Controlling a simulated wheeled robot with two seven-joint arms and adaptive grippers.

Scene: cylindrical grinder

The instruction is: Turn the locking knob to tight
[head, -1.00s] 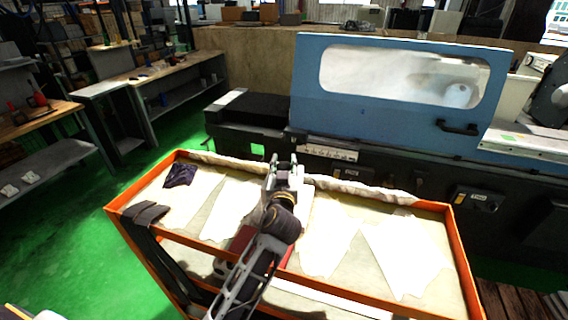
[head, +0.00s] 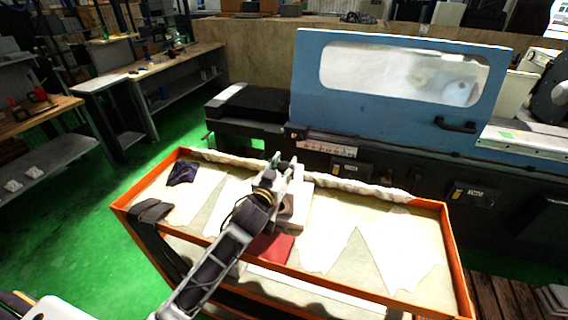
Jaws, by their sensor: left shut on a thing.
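My left gripper (head: 283,163) is over the middle of the orange-framed cart, at the upper end of my arm. Its grey fingers are shut on a small dark part, which I take to be the locking knob; the fingers hide most of it, and its setting cannot be read. A pale block-shaped body (head: 294,205) shows just right of and below the fingers, partly behind my wrist. A red flat piece (head: 272,247) lies below it. My right gripper is not in view.
The cart (head: 452,255) holds pale sheets (head: 330,232) and a dark cloth (head: 183,173). Behind it stands the grinder with a blue windowed door (head: 400,125) and a black handle (head: 456,126). Workbenches (head: 165,68) stand at left. Green floor is clear between.

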